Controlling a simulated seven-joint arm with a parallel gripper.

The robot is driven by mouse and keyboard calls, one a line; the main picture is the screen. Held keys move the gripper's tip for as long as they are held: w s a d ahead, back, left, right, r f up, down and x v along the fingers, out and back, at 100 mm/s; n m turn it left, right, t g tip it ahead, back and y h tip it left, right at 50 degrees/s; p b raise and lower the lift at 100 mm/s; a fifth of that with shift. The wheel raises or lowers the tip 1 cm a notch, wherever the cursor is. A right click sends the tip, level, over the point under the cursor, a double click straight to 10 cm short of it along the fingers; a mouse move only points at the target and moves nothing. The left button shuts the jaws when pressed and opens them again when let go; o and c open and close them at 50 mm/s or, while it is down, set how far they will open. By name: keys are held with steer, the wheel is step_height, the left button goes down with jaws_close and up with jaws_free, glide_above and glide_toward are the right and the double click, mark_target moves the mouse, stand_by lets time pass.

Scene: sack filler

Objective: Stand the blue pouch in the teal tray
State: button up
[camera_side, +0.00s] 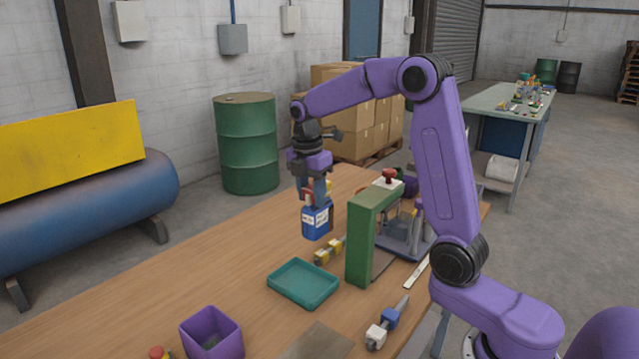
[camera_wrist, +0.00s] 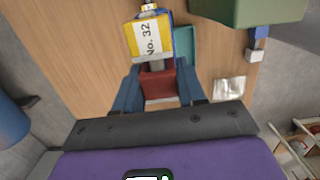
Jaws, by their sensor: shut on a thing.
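The blue pouch (camera_side: 317,222) has a white and yellow label and hangs roughly upright in my gripper (camera_side: 315,192), apparently above the wooden table. My gripper is shut on its upper end, where a red part shows between the fingers. In the wrist view the pouch's label (camera_wrist: 148,38) reads "No. 32", and my fingers (camera_wrist: 158,88) close on either side of the red part. The teal tray (camera_side: 303,284) lies empty on the table, nearer the side camera than the pouch. In the wrist view the tray (camera_wrist: 185,42) is partly hidden behind the pouch.
A tall green frame (camera_side: 362,238) stands right of the pouch and tray. A yellow and grey tool (camera_side: 329,251) lies between pouch and tray. A purple bin (camera_side: 212,335) stands at the front, and a blue and white tool (camera_side: 385,328) lies at right. The table's left side is clear.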

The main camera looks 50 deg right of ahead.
steer(key=w+a+f, duration=0.2)
steer(key=a+f, duration=0.5)
steer(key=f, duration=0.4)
steer(key=shift+w+f, duration=0.15)
steer(key=shift+w, duration=0.05)
stand_by(0.4)
steer(key=o, duration=1.1)
